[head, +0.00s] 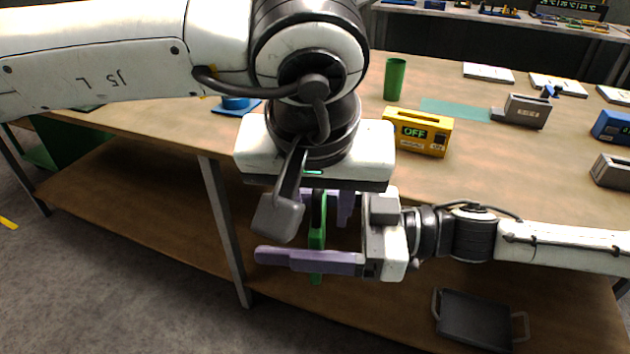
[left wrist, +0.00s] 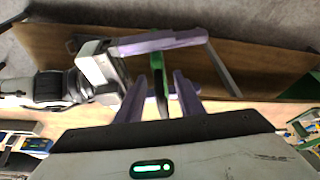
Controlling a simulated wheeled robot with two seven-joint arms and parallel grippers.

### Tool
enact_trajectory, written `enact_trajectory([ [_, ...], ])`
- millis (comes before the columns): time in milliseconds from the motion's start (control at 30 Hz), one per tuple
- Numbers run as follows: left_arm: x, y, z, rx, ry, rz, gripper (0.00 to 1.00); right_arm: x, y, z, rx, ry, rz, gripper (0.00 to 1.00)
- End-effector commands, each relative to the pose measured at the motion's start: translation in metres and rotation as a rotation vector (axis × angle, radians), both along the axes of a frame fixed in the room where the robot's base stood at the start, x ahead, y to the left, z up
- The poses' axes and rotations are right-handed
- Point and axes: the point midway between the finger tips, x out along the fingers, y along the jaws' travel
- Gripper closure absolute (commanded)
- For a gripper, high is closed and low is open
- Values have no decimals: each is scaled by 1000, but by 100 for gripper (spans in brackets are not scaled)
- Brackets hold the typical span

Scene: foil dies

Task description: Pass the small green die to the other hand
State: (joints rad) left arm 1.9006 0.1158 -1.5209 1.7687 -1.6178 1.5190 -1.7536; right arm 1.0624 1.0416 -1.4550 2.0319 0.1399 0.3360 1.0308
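The small green die (head: 317,236) is a narrow green strip hanging upright below my left gripper (head: 322,212), in front of the table edge. My left gripper points down and its purple fingers are on the die's upper part. In the left wrist view the die (left wrist: 161,88) shows between these fingers. My right gripper (head: 325,236) comes in from the right with its fingers wide apart. Its near purple finger crosses close to the lower die; its far finger is partly hidden behind the die and left gripper. I cannot tell whether either right finger touches the die.
On the wooden table (head: 460,180) are a yellow box reading OFF (head: 417,132), a green cup (head: 394,79), a grey metal block (head: 527,111) and a blue item (head: 236,104). A dark tray (head: 474,320) lies on the lower shelf.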

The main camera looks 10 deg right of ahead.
Motion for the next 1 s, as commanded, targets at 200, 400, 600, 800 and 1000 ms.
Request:
enact_trajectory([
  [200, 6, -2, -16, 0, 1, 0, 66, 0, 0, 2, 2, -3, 1, 62],
  [400, 7, -2, -18, -1, -1, 0, 66, 0, 0, 2, 2, -3, 1, 62],
  [600, 7, -2, -18, -1, 0, 0, 81, 0, 0, 2, 2, -3, 1, 62],
  [800, 7, -3, -18, -1, 0, -2, 100, 0, 0, 2, 2, -3, 2, 62],
  [1000, 7, -3, -16, -4, -2, -2, 100, 0, 0, 1, 1, -2, 1, 3],
])
